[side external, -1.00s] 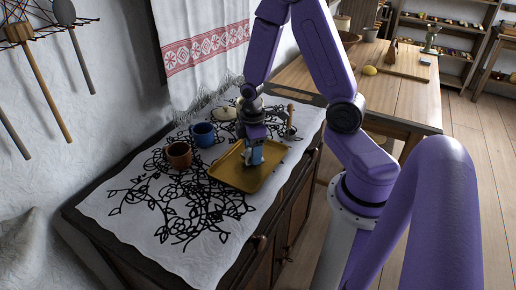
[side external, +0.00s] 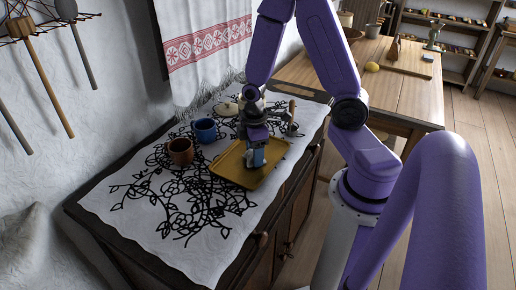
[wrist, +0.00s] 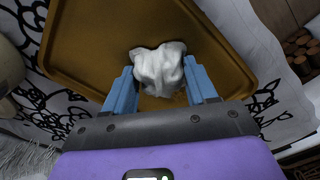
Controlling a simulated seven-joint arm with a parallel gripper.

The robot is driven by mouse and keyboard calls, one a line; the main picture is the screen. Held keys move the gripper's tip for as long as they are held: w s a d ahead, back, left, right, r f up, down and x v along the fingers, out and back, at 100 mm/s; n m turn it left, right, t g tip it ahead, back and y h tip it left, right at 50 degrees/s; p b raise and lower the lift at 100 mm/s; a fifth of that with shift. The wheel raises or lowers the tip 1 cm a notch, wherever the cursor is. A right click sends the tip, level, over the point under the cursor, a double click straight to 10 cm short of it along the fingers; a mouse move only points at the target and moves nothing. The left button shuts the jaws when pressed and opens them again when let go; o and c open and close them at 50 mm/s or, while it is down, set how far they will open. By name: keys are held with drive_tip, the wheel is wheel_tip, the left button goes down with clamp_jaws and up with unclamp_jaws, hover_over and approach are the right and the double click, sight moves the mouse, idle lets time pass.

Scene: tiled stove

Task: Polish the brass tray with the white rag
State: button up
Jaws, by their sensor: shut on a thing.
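The brass tray (side external: 232,170) lies flat on the patterned white cloth, and it fills the upper part of the wrist view (wrist: 90,50). My gripper (side external: 257,161) is low over the tray, pointing down. In the wrist view its blue fingers (wrist: 160,90) are shut on the crumpled white rag (wrist: 160,66), which bulges out between them over the tray's surface. I cannot tell whether the rag presses on the tray. In the side view the rag is mostly hidden by the fingers.
A blue mug (side external: 205,130) and a brown mug (side external: 181,151) stand left of the tray. A pale round thing (side external: 228,108) lies behind. The white cloth (side external: 130,202) is clear at the front left. A wooden table (side external: 390,88) stands at the back right.

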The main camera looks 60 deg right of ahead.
sight(242, 160)
drive_tip(key=shift+w+r, duration=0.2)
drive_tip(key=shift+w, duration=0.3)
drive_tip(key=shift+w+d, duration=0.1)
drive_tip(key=shift+w, duration=0.8)
drive_tip(key=shift+f, duration=0.2)
drive_tip(key=shift+s, duration=0.65)
drive_tip(key=shift+s+r, duration=0.15)
drive_tip(key=shift+s, duration=0.1)
drive_tip(key=shift+s+f, duration=0.25)
drive_tip(key=shift+s, duration=0.55)
drive_tip(key=shift+s+a+r, duration=0.1)
drive_tip(key=shift+a+r, duration=0.1)
drive_tip(key=shift+a, duration=1)
drive_tip(key=shift+w+f, duration=0.15)
drive_tip(key=shift+w, duration=0.25)
drive_tip(key=shift+w+r, duration=0.25)
drive_tip(key=shift+w, duration=0.2)
drive_tip(key=shift+w+d, duration=0.1)
drive_tip(key=shift+w, duration=0.95)
drive_tip(key=shift+s, duration=0.75)
drive_tip(key=shift+s+f, duration=0.3)
drive_tip(key=shift+s, duration=0.35)
drive_tip(key=shift+s+r, duration=0.2)
drive_tip(key=shift+s, duration=0.25)
drive_tip(key=shift+r, duration=3.9)
